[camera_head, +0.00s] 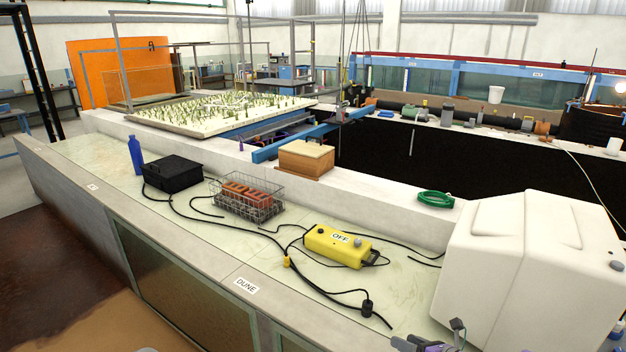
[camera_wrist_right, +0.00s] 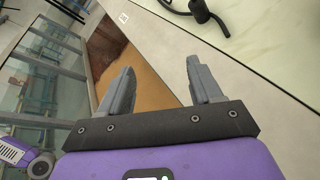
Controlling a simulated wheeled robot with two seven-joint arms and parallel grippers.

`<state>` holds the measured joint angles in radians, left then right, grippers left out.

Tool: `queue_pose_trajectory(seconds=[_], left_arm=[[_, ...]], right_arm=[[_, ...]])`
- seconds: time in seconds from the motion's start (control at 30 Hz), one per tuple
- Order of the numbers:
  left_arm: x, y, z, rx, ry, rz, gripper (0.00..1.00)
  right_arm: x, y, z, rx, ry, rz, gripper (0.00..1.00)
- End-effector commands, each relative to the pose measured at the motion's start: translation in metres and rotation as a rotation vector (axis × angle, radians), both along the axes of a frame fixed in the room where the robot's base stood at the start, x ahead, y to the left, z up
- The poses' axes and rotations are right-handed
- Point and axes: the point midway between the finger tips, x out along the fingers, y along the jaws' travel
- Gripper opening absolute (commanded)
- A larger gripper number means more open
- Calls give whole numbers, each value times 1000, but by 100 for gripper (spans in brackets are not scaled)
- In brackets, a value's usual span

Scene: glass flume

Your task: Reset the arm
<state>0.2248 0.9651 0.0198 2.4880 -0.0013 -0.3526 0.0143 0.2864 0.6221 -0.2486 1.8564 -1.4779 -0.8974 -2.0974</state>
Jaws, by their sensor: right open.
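My right gripper (camera_head: 431,336) shows at the bottom edge of the head view, right of centre, in front of the white box-like tank. In the right wrist view its two grey fingers (camera_wrist_right: 160,70) stand wide apart with nothing between them. Beyond them are the edge of the pale counter and the brown floor below. My left gripper is not in view.
On the counter (camera_head: 75,150) stand a blue bottle (camera_head: 135,156), a black crate (camera_head: 172,174), a wire basket (camera_head: 247,197) with orange pieces, a yellow control box (camera_head: 337,245) with cables, and the white tank (camera_head: 535,270). A green hose coil (camera_head: 435,199) lies on the ledge behind.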

Motion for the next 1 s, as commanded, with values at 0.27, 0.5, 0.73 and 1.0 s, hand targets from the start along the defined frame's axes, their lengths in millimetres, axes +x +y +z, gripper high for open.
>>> queue_pose_trajectory(seconds=[0.27, 0.5, 0.73, 1.0], left_arm=[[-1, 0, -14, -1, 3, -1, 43], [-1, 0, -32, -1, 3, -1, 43], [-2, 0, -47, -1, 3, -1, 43], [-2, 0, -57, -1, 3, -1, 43]], right_arm=[[-15, 32, -74, 491, 453, -393, 64], [-78, 75, -176, 1084, 1061, -1022, 64], [-184, 120, -253, 1523, 1500, -1828, 64], [-286, 151, -282, -1361, -1207, 2079, 64]])
